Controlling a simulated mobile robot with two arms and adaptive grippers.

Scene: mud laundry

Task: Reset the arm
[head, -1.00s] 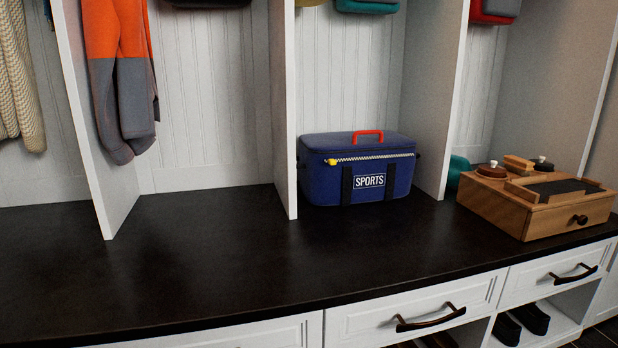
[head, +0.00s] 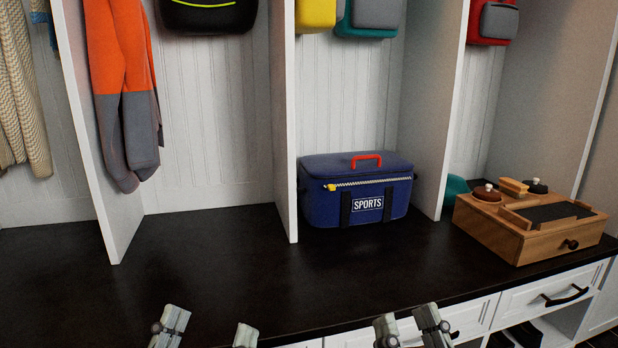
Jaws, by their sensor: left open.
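My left gripper (head: 207,330) shows at the bottom edge of the head view, with its two fingers apart and nothing between them. My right gripper (head: 407,325) is at the bottom edge, right of the middle. Its fingers stand apart with a narrower gap, and nothing shows between them. Both grippers are in front of the dark bench top (head: 200,250). The arms behind them are cut off by the frame.
A blue SPORTS bag (head: 330,208) sits in the middle cubby. A wooden box (head: 490,230) stands on the bench at right. An orange and grey jacket (head: 118,50) hangs at left. White drawers (head: 520,300) run below the bench. The bench at left is clear.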

